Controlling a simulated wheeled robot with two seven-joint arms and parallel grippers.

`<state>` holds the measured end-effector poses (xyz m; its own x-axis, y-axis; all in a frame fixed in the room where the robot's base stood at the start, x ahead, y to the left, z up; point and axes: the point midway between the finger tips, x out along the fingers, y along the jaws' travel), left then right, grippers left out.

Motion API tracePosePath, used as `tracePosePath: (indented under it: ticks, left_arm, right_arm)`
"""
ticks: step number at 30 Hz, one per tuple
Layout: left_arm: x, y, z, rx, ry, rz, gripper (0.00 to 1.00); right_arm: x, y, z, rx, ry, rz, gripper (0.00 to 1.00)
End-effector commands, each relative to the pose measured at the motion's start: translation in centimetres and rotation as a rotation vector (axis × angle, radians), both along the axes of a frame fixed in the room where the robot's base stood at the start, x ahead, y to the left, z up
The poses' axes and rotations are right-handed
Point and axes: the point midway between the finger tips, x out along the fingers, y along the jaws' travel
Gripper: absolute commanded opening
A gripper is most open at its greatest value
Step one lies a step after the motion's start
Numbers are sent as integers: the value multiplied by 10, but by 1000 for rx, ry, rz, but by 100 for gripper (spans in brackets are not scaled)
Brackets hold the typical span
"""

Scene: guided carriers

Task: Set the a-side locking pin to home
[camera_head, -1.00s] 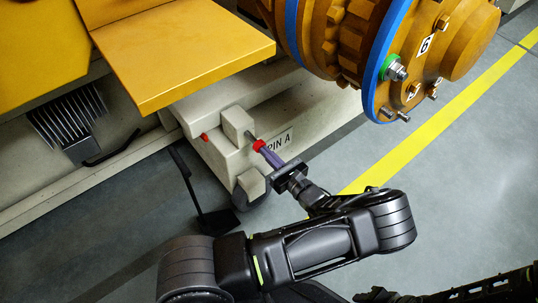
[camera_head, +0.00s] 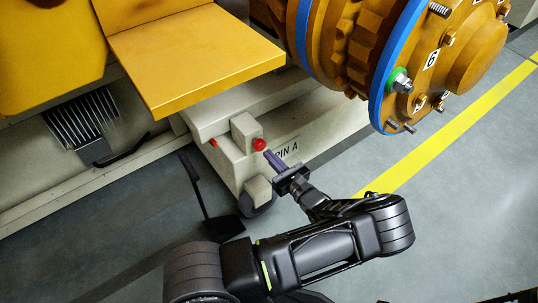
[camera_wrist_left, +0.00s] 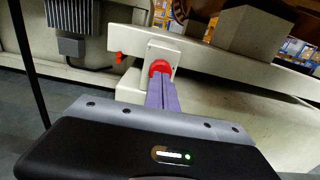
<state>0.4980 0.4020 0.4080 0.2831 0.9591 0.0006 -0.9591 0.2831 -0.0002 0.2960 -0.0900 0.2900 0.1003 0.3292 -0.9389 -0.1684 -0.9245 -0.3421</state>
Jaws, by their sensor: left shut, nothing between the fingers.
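In the left wrist view the red knob (camera_wrist_left: 160,67) sits against the block's front face, with no shaft visible between. My left gripper (camera_head: 268,154) has its purple fingers shut and empty, pointing at the knob from the lower right. The fingertips are at or very near the knob; I cannot tell whether they touch. In the wrist view the fingers hide the knob's lower part. My right gripper is not in view.
A small red tip (camera_head: 213,142) sticks out left of the block. A yellow plate (camera_head: 195,60) overhangs the cream carrier. An orange hub with a blue ring (camera_head: 385,90) stands at the upper right. A black pedal-like part (camera_head: 224,227) is near the floor. Floor at right is clear.

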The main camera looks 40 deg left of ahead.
Motion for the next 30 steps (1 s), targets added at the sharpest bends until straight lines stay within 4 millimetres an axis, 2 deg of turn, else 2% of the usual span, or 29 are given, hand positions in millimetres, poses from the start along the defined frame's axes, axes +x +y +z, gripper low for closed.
tracePosePath:
  ticks: [2, 9, 15, 21, 30]
  left_arm:
    - [-1, -8, 1, -2, 0, 1, 0]
    - [-17, -61, 2, -3, 0, -1, 0]
    - [-26, -93, 0, -2, 1, 0, 0]
    - [-30, -103, 0, -1, 1, 2, 0]
    - [-30, -103, -1, -1, 0, 2, 0]
  right_arm:
    - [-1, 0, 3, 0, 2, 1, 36]
    - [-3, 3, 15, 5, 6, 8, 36]
    - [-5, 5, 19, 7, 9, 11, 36]
    - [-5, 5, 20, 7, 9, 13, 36]
    - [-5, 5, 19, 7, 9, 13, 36]
